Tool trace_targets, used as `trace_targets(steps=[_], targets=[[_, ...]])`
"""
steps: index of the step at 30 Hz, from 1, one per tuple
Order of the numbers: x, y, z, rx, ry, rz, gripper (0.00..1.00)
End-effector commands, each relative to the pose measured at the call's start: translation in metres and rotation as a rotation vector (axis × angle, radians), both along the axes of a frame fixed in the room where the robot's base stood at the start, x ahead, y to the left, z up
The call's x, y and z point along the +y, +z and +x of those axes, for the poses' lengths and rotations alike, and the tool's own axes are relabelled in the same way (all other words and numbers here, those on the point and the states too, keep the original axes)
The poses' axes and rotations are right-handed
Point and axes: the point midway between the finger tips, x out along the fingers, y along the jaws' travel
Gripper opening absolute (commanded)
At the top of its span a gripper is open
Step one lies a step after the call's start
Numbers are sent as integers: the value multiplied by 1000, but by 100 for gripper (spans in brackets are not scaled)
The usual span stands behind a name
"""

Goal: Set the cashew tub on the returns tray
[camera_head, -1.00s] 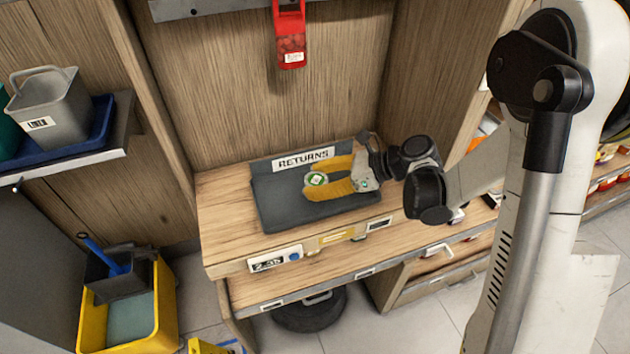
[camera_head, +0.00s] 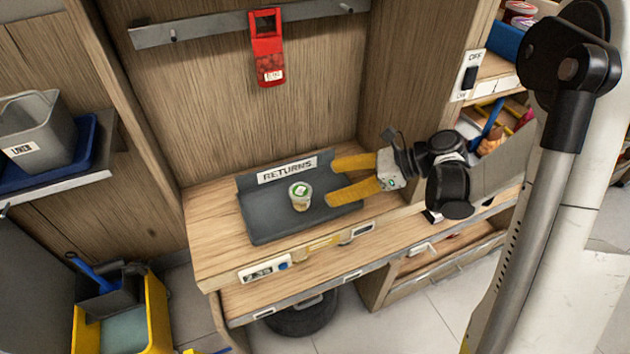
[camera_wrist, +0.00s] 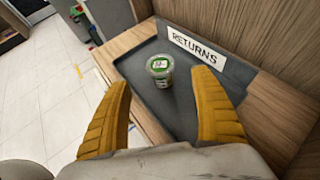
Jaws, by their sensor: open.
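The cashew tub (camera_head: 300,196) is a small clear cup with a green and white lid. It stands upright on the dark grey returns tray (camera_head: 268,225), whose back edge carries a RETURNS label. My gripper (camera_head: 330,181) is open with yellow fingers, to the right of the tub and apart from it. In the wrist view the tub (camera_wrist: 160,70) stands on the tray (camera_wrist: 182,112), ahead of and between the open fingertips (camera_wrist: 165,90), with nothing held.
The tray lies on a wooden counter (camera_head: 208,242) against a wooden back panel. A red packet (camera_head: 267,50) hangs from a metal rail above. A grey bin (camera_head: 38,130) sits on a shelf at left, and a yellow bucket (camera_head: 155,310) stands on the floor.

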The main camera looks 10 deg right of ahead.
Motion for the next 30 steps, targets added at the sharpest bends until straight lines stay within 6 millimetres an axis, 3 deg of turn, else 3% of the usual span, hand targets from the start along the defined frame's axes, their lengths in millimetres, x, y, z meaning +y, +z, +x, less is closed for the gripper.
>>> trace_targets(steps=[3, 8, 14, 20, 24, 30], targets=[[-12, 8, -3, 0, -1, 0, 74], [-15, 15, -8, -39, 19, -49, 74], [-8, 40, -31, -286, 172, -356, 74], [-20, 64, -74, -610, 478, -775, 74], [-37, 78, -108, -821, 758, -1057, 74], [-61, 93, -142, -1039, 1145, -1371, 74]])
